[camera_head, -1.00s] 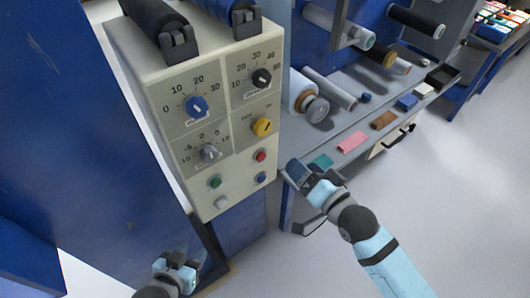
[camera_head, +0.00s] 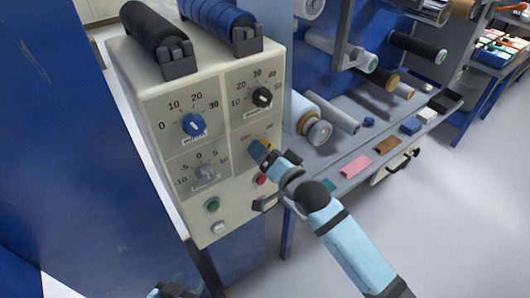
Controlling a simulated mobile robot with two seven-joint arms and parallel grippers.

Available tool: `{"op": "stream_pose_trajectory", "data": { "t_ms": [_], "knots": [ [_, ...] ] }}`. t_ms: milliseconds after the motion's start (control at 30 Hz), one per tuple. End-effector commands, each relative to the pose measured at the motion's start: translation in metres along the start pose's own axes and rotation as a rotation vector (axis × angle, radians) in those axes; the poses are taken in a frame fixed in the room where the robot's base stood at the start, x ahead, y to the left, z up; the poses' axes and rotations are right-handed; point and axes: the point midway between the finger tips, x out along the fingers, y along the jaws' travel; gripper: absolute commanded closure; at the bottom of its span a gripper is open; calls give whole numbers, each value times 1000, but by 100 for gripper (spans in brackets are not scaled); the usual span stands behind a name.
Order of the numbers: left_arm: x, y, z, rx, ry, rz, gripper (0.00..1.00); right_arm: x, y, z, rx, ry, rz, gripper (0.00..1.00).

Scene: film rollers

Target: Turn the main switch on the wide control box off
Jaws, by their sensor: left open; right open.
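The wide control box (camera_head: 232,196) is cream-coloured, with dials and buttons on its front. The yellow switch (camera_head: 265,144), with an OFF label beside it, sits at the right of the panel and is partly hidden behind my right gripper. My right gripper (camera_head: 257,152) is open, with its fingertips at or just in front of the yellow switch; contact cannot be told. My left gripper (camera_head: 170,290) is at the bottom edge, low and left of the box, and mostly cut off by the frame.
A blue dial (camera_head: 194,124), a black dial (camera_head: 262,97) and a grey dial (camera_head: 205,173) share the panel with a green button (camera_head: 212,204) and a red button (camera_head: 261,179). Black and blue rollers lie on top. A grey shelf (camera_head: 345,172) with rollers stands to the right.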

Motion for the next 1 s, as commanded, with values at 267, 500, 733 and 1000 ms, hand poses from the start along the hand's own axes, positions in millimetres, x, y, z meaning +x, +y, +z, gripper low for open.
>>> {"op": "stream_pose_trajectory", "data": {
  "t_ms": [267, 500, 733, 1000],
  "knots": [
    [0, 0, -2, -2, 3, 2, 57, 8, 0, 0, -1, 0, 0, 20],
    [-1, 1, -2, -2, 4, 2, 57, 8, 0, 0, -1, 0, 0, 46],
    [-1, 1, -2, -2, 4, 2, 57, 8, 0, 0, -2, 0, 0, 70],
    [-4, 1, -6, 1, -2, 0, 57, 8, -2, -2, -59, 0, 0, 70]
  ]
}}
